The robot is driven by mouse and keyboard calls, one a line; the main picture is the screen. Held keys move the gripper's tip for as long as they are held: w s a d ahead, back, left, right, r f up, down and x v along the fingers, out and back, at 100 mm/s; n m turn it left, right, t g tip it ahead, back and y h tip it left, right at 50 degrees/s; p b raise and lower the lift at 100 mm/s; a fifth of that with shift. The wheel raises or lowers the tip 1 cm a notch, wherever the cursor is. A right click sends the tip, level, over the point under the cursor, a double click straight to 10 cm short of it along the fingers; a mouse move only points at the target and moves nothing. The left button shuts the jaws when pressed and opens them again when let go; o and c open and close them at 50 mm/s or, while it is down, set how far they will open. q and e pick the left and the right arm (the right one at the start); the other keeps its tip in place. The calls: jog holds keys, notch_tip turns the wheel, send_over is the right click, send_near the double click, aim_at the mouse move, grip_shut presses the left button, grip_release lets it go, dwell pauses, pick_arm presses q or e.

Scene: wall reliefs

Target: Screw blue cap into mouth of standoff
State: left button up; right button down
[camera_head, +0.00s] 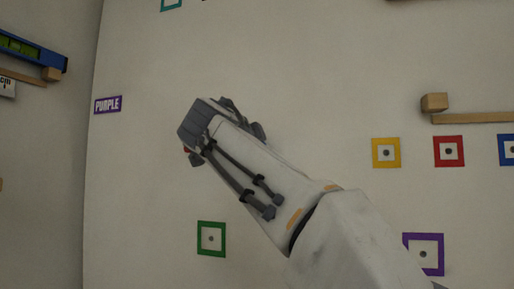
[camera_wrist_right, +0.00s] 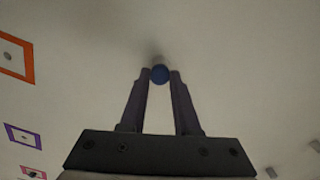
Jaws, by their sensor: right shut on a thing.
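The blue cap (camera_wrist_right: 160,74) is a small round blue thing between the fingertips of my right gripper (camera_wrist_right: 159,79) in the right wrist view. The fingers are shut on it and point at the pale wall. A small pale, blurred shape shows just beyond the cap. It may be the standoff, but I cannot tell, nor whether the cap touches it. In the head view my right gripper (camera_head: 203,126) is in front of the wall, and its own body hides the cap and fingertips. My left gripper is not in view.
Square frames with dark centres are on the wall: green (camera_head: 211,239), yellow (camera_head: 386,153), red (camera_head: 449,151) and purple (camera_head: 429,252). A purple label (camera_head: 108,105) is at the left. A wooden ledge (camera_head: 472,118) juts out at the right. The wall above my gripper is mostly bare.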

jog(key=m+b, duration=0.1)
jog(key=m, duration=0.4)
jog(key=c, duration=0.9)
grip_release()
